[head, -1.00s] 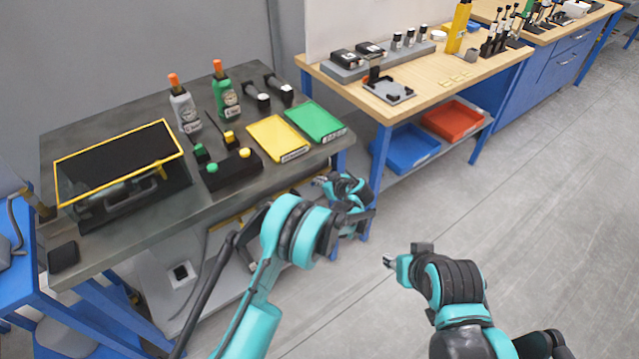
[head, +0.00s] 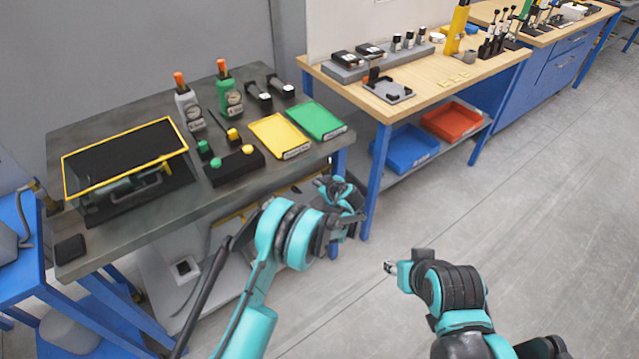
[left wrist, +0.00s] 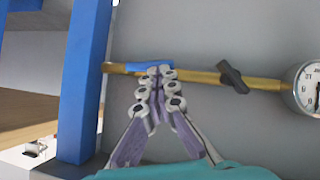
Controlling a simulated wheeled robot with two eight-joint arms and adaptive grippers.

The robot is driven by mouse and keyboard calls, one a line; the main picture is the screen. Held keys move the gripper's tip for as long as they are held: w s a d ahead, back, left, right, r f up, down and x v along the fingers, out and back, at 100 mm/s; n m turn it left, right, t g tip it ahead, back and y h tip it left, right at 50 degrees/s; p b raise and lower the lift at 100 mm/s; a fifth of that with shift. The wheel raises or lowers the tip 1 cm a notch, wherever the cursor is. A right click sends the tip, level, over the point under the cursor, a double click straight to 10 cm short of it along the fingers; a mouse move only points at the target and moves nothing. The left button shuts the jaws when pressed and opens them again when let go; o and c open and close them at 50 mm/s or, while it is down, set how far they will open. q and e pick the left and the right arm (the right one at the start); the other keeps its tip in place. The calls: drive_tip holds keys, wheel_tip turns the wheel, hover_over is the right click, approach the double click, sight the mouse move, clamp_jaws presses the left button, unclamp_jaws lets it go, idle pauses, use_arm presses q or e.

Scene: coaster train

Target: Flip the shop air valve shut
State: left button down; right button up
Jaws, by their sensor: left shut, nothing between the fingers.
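In the left wrist view a brass air pipe (left wrist: 203,77) runs level across a grey wall. A blue lever-like piece (left wrist: 138,66) lies along it, and a black handle (left wrist: 235,79) sits tilted across it farther right. I cannot tell for sure which one is the valve lever. My left gripper (left wrist: 160,72) is shut and empty; its fingertips overlap the pipe and the blue piece's right end. Whether they touch is unclear. In the head view my left gripper (head: 328,186) is beside the dark bench's front right corner. My right gripper (head: 389,267) is over open floor; its jaw state is unclear.
A round gauge (left wrist: 312,88) is at the pipe's right end. A blue leg (left wrist: 83,80) stands close left of my left gripper. The floor at right is clear.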

use_arm(q)
wheel_tip(320, 180, down, 2)
drive_tip(key=shift+s+a+f+n+t+h, duration=0.1)
drive_tip(key=shift+a+n+t+h, duration=0.05)
drive_tip(key=shift+n+t+h, duration=0.9)
use_arm(e)
drive_tip(key=shift+s, duration=0.3)
use_arm(q)
drive_tip(key=shift+f, duration=1)
drive_tip(key=shift+w+d+f, duration=0.45)
drive_tip(key=shift+d+f, duration=0.15)
drive_tip(key=shift+f, duration=0.15)
use_arm(e)
drive_tip(key=shift+w+d, duration=0.35)
drive_tip(key=shift+d, duration=0.15)
use_arm(q)
drive_tip(key=shift+w+d+f, duration=0.2)
drive_tip(key=shift+d+f, duration=0.05)
drive_tip(key=shift+d, duration=0.05)
use_arm(e)
drive_tip(key=shift+w+d, duration=0.2)
drive_tip(key=shift+d, duration=0.05)
